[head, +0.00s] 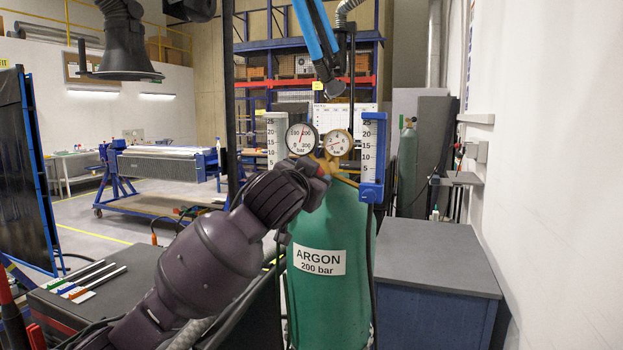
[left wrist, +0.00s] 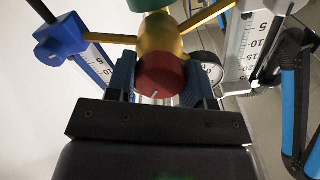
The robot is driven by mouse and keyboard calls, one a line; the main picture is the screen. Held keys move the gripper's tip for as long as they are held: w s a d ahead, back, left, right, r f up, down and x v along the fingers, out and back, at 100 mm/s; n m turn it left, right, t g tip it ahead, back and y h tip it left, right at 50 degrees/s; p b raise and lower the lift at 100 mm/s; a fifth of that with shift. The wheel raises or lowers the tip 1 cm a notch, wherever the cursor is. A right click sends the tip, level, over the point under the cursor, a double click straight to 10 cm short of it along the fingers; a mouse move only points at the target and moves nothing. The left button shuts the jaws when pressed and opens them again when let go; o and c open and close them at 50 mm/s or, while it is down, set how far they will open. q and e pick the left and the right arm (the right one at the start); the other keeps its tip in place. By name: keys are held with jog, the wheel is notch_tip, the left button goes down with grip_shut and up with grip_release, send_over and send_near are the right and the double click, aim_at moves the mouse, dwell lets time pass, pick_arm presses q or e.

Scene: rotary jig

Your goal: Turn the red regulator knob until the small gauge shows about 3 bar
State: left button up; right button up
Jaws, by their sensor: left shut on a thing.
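The red regulator knob (left wrist: 163,75) sits on a brass body (left wrist: 161,40) in the left wrist view, with a pale mark on its near edge. My left gripper (left wrist: 162,83) is shut on it, one finger on each side. In the head view my left arm covers most of the knob and the gripper. The small gauge (head: 339,142) is at the right on the regulator; its needle is too small to read surely. A larger gauge (head: 301,139) stands left of it. My right gripper is out of view.
The regulator tops a green argon cylinder (head: 334,240). Flow tubes stand on both sides, the right one in a blue holder (head: 372,190). A grey-topped cabinet (head: 435,262) is close at right; a dark bench (head: 125,275) is at left.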

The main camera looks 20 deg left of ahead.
pick_arm(q)
jog(key=m, duration=0.6)
jog(key=shift+r+m, duration=0.1)
jog(key=shift+m, duration=0.2)
jog(key=m, duration=0.5)
jog(key=shift+m, duration=0.3)
jog(key=o, duration=0.9)
jog(key=s+b, duration=0.1)
jog(key=s, duration=0.4)
jog(key=s+b, duration=0.1)
jog(key=s, duration=0.5)
jog(key=shift+a, duration=0.2)
